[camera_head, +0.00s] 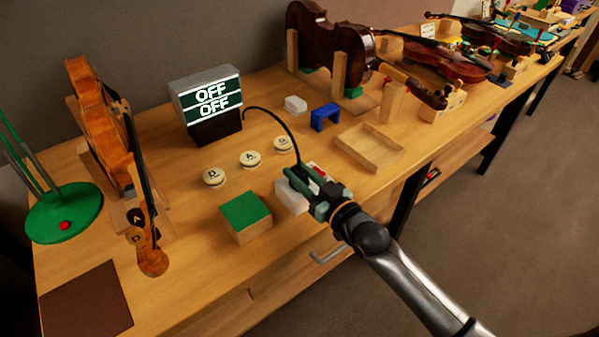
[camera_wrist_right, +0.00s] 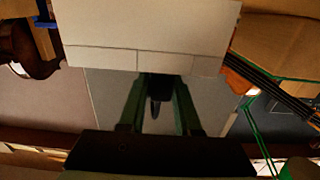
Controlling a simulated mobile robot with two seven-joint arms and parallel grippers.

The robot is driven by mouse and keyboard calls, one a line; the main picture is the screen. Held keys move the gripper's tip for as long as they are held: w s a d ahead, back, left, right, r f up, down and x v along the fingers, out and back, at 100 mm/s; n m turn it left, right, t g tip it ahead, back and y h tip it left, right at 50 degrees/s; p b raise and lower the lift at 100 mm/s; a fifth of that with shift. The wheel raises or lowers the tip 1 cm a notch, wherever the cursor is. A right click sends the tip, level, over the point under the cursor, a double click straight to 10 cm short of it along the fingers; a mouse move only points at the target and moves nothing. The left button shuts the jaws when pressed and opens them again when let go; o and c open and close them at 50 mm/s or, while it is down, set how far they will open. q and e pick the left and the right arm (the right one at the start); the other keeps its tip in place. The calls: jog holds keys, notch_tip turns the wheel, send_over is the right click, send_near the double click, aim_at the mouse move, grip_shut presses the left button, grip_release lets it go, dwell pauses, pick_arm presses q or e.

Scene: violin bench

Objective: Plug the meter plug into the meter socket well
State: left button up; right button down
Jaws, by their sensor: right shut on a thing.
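The meter (camera_head: 210,105) is a grey box on a dark base at the back left, its display reading OFF twice. A black cable (camera_head: 275,114) arcs from it to my right gripper (camera_head: 299,178). The right gripper is low over the bench front, shut on a small dark piece at the cable's end, seemingly the meter plug (camera_wrist_right: 157,92), mostly hidden by the green fingers. A white block (camera_head: 290,197) sits just beside and below the fingers. I cannot tell whether it is the socket well, or whether plug and block touch. My left gripper is out of view.
Round lettered discs (camera_head: 250,159) and a green-topped block (camera_head: 246,216) lie left of the gripper. A shallow wooden tray (camera_head: 369,147), a blue stand (camera_head: 325,117) and a small white block (camera_head: 296,104) lie behind. Violins (camera_head: 331,48) stand at the back and left.

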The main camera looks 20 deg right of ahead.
jog(key=shift+f, duration=0.1)
jog(key=c, duration=0.5)
grip_release()
jog(key=v, duration=1.2)
jog(key=shift+s+d, duration=0.1)
jog(key=shift+s, duration=0.15)
jog(key=s+a+f+g+h+p, duration=0.1)
jog(key=s+f+g, duration=0.1)
jog(key=s+f, duration=0.2)
jog(key=s+a+f+m+g+h+p, duration=0.1)
jog(key=s+f+g, duration=0.2)
jog(key=f, duration=0.7)
jog(key=s+a+f+m+g+h, duration=0.1)
jog(key=s+f+g, duration=0.2)
jog(key=s+f, duration=0.3)
jog(key=shift+s+a+f+h+p, duration=0.1)
jog(key=shift+s+f+h+p, duration=0.3)
jog(key=shift+s, duration=0.1)
